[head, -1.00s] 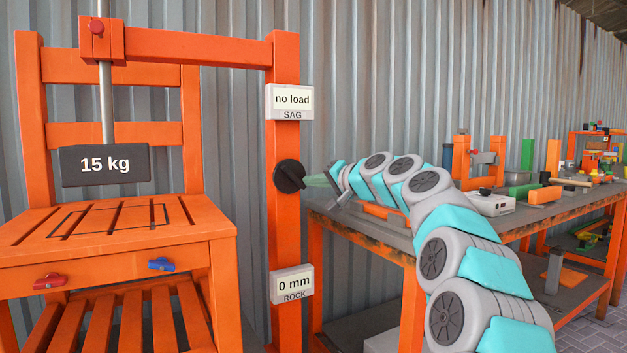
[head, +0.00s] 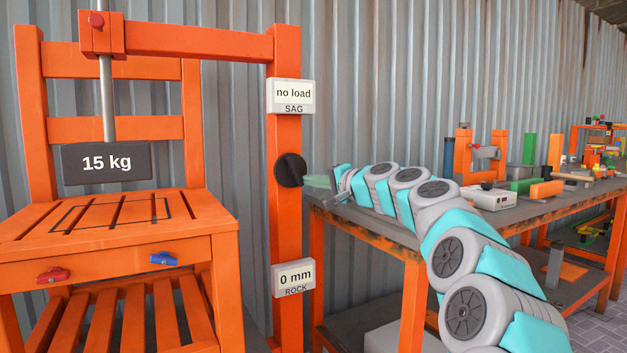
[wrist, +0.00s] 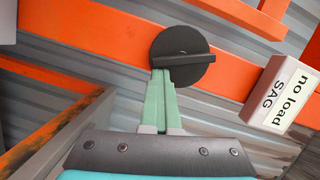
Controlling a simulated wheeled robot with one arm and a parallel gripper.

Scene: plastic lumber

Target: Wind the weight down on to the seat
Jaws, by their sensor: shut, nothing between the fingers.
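The dark 15 kg weight (head: 106,163) hangs from a metal rod (head: 106,98) above the orange slatted seat (head: 190,214), with a gap below it. A black outline is marked on the seat. The round black knob (head: 290,170) with a raised bar is on the orange post (head: 285,220). My gripper (head: 306,182) is just right of the knob, its green fingers together and empty. In the wrist view the fingertips (wrist: 162,71) point at the knob (wrist: 182,60), at its lower left edge; I cannot tell whether they touch it.
The SAG display (head: 292,96) reads "no load" and the ROCK display (head: 293,279) reads "0 mm". Red (head: 53,276) and blue (head: 163,259) handles are on the seat's front. A cluttered workbench (head: 400,232) stands right, below my arm.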

